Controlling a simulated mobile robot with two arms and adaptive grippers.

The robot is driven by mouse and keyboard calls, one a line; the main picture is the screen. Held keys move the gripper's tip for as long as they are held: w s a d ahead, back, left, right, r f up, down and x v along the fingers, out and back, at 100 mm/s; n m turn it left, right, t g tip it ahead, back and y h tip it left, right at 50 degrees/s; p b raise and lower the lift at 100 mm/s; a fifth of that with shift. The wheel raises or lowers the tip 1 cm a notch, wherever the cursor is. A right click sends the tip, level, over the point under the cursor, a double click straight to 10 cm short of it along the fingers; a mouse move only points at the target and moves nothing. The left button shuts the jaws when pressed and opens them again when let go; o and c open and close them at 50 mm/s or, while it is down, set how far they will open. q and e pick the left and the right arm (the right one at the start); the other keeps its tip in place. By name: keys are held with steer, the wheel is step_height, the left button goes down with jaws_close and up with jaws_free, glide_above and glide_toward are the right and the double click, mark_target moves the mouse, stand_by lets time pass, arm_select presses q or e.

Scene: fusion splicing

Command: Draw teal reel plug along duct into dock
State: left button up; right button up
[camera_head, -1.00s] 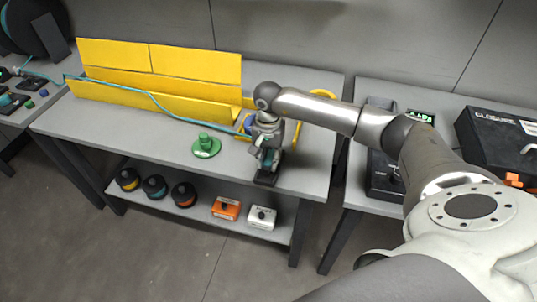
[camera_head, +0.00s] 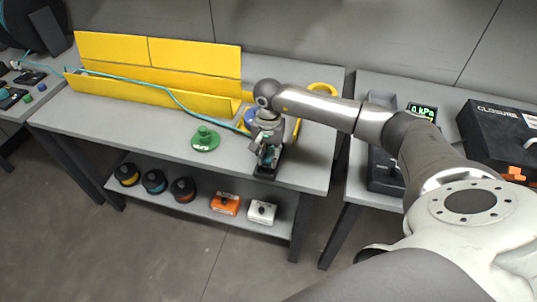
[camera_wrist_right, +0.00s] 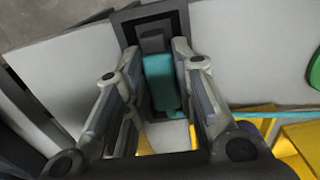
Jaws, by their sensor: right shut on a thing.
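The teal plug (camera_wrist_right: 160,82) shows in the right wrist view between the two fingers of my right gripper (camera_wrist_right: 156,58), which is shut on it. The plug's far end is at the dark dock (camera_wrist_right: 125,20); I cannot tell whether it is seated. In the head view my right gripper (camera_head: 268,157) is over the dock (camera_head: 264,174) near the table's front edge and hides most of the plug. The teal cable (camera_head: 182,105) runs from the left over the yellow duct (camera_head: 125,90) toward the gripper. My left gripper is not in view.
A green disc with a knob (camera_head: 205,138) stands left of the gripper. A black reel (camera_head: 48,33) stands at far left. Black, orange and white items sit on the lower shelf (camera_head: 282,228). A black case (camera_head: 495,130) is on the right table. The table's front left is clear.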

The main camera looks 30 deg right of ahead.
steer(key=shift+f, duration=0.25)
steer(key=o, duration=1)
steer(key=shift+r, duration=0.1)
step_height(320, 180, up, 12)
steer(key=shift+f, duration=0.1)
